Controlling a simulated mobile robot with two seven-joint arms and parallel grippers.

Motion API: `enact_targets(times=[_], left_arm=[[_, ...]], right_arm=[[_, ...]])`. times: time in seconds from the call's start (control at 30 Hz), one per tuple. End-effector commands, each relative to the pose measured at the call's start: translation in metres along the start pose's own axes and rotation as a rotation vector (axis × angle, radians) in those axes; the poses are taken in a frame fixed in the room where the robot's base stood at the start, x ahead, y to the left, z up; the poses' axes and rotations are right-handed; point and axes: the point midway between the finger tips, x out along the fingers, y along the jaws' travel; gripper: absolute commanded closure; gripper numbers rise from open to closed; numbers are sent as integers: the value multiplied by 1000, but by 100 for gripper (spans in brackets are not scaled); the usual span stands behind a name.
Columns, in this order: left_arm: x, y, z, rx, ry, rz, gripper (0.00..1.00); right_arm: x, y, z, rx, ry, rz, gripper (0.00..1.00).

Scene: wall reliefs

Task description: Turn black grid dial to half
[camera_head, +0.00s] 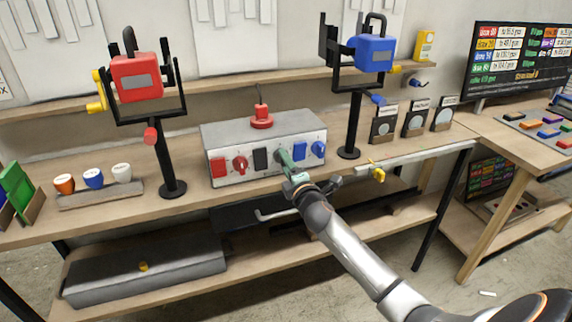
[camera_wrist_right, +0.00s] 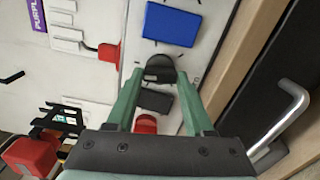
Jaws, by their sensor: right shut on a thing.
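The grey control box (camera_head: 215,140) stands on the workbench. Its sloped front carries a red switch (camera_head: 218,168), a red dial (camera_head: 240,164), a black switch (camera_head: 261,159), a blue switch (camera_head: 299,150) and a blue dial (camera_head: 318,148). The black grid dial (camera_wrist_right: 160,64) shows in the right wrist view between the blue and black switches. My right gripper (camera_head: 282,158) has its green fingers on either side of this dial and is shut on it. In the head view the fingers hide the dial. Its exact setting is hard to read. My left gripper is not in view.
A red box (camera_head: 136,78) and a blue box (camera_head: 375,53) hang in black stands on either side. A red knob (camera_head: 262,118) tops the control box. A rail with a yellow valve (camera_head: 378,174) lies right of my gripper. Three cups (camera_head: 93,179) stand at left.

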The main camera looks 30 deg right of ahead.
Motion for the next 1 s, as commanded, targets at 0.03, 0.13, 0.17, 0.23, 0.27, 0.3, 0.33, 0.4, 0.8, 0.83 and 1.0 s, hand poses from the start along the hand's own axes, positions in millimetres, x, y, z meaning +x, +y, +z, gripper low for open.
enact_targets(times=[0.03, 0.13, 0.17, 0.23, 0.27, 0.3, 0.33, 0.4, 0.8, 0.83, 1.0], left_arm=[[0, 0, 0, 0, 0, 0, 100], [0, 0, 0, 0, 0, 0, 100], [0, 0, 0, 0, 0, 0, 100], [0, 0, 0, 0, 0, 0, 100], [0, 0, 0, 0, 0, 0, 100], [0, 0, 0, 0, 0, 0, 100], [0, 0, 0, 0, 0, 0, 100], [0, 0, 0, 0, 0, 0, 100], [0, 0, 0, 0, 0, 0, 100], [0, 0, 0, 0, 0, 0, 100], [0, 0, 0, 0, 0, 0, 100]], right_arm=[[0, -1, 0, 30, 0, -1, 100], [0, 0, 0, 73, 0, -1, 100], [0, -1, 0, 84, 0, -1, 100], [0, -1, 0, 106, 0, -1, 100], [0, -1, 0, 113, 0, -1, 100], [0, -1, 0, 121, 0, -1, 100], [0, -1, 0, 127, 0, -1, 100], [0, -1, 0, 136, 0, -2, 100], [0, -1, 0, 143, 0, -2, 100], [0, -1, 0, 143, 0, -2, 100], [0, -1, 0, 142, 0, -1, 31]])
